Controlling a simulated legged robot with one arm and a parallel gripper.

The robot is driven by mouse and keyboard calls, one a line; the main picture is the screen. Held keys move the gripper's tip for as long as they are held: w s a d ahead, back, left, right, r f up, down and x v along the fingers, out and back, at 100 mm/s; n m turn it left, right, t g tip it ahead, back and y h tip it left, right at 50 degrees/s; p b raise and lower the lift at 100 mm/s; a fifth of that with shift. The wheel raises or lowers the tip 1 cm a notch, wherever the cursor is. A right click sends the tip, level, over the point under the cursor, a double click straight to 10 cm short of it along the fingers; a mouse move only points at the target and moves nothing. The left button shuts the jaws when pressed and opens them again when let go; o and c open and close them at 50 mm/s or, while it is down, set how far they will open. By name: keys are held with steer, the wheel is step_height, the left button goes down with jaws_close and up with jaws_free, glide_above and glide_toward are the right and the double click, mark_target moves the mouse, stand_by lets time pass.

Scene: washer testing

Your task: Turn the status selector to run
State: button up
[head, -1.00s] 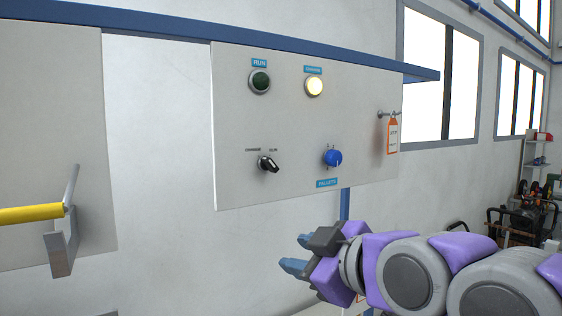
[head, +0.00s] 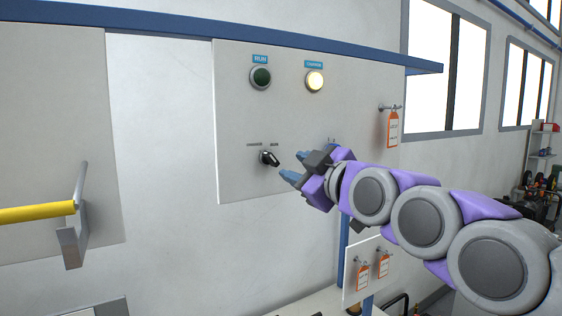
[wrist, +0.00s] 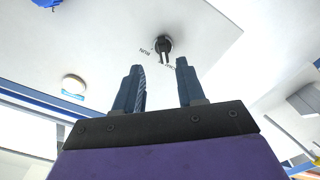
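The status selector (head: 270,158) is a small black knob on the lower left of the white panel (head: 236,185), with two small labels above it. In the wrist view the selector (wrist: 164,46) lies beyond my fingertips, roughly between them and apart from them. My gripper (head: 293,167) is just right of the selector in the head view. In the wrist view my gripper (wrist: 160,72) is open, with two blue fingers apart and nothing between them. The green RUN light (head: 261,78) looks dark. The yellow-white light (head: 314,81) beside it is lit.
My arm hides the blue pallets knob, part of which shows in the wrist view (wrist: 46,3). An orange tag (head: 392,128) hangs at the panel's right. More tags (head: 363,277) hang on a lower board. A yellow bar with a metal bracket (head: 72,240) juts out at left.

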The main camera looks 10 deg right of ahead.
mark_target(273, 162)
steer(key=x, duration=0.3)
steer(key=a+x, duration=0.1)
steer(key=x, duration=0.3)
steer(key=shift+s, duration=0.2)
steer(key=shift+d, duration=0.5)
steer(key=shift+c, duration=0.7)
steer(key=shift+a, duration=0.2)
jaws_close()
